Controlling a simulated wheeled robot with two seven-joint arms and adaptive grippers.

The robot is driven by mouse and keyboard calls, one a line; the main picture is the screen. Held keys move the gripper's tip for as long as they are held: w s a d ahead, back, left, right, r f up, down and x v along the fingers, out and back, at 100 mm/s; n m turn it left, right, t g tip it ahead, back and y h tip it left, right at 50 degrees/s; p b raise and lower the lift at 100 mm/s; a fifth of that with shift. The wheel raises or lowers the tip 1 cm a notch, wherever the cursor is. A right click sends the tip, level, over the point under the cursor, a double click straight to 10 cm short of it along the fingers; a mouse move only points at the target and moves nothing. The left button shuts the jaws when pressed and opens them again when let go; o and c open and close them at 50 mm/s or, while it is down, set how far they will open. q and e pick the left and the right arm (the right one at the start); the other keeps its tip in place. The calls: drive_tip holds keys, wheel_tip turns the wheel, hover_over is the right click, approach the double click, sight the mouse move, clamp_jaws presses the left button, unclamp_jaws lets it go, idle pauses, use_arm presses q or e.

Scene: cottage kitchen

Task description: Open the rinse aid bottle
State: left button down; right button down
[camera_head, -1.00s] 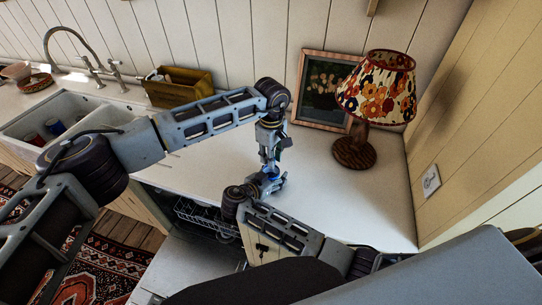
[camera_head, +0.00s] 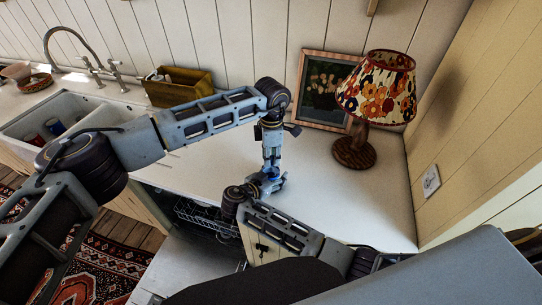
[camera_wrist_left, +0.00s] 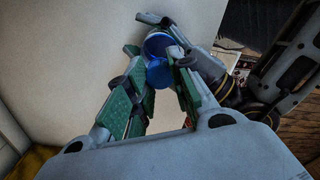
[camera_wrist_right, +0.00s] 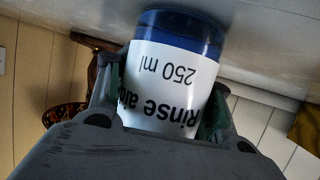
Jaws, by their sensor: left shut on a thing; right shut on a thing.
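The rinse aid bottle (camera_wrist_right: 172,80) is blue with a white label reading "Rinse aid 250 ml", upside down in the right wrist view. My right gripper (camera_wrist_right: 165,95) is shut around its labelled body. In the left wrist view the blue bottle (camera_wrist_left: 157,44) shows beyond a round blue cap (camera_wrist_left: 159,73). My left gripper (camera_wrist_left: 156,68) points down from above and is shut on the cap. In the head view my left gripper (camera_head: 270,168) is directly above my right gripper (camera_head: 270,185), and the bottle is mostly hidden between them. I cannot tell whether the cap is loose.
The white counter (camera_head: 340,205) is clear around the grippers. A flowered lamp (camera_head: 376,95) and a framed picture (camera_head: 323,90) stand behind to the right. A wooden box (camera_head: 180,87) and a sink (camera_head: 70,120) are to the left. An open dishwasher rack (camera_head: 205,217) is below the counter edge.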

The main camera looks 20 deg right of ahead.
use_arm(q)
drive_tip(key=n, duration=0.4)
drive_tip(key=shift+n, duration=0.4)
drive_tip(key=n, duration=0.3)
drive_tip(key=shift+n, duration=0.4)
drive_tip(key=n, duration=0.3)
drive_tip(key=shift+n, duration=0.4)
drive_tip(key=n, duration=0.3)
drive_tip(key=shift+n, duration=0.4)
drive_tip(key=n, duration=0.3)
drive_tip(key=shift+n, duration=0.3)
drive_tip(key=n, duration=0.7)
drive_tip(key=shift+r+n, duration=0.1)
drive_tip(key=shift+n, duration=2.2)
drive_tip(key=shift+r, duration=1.15)
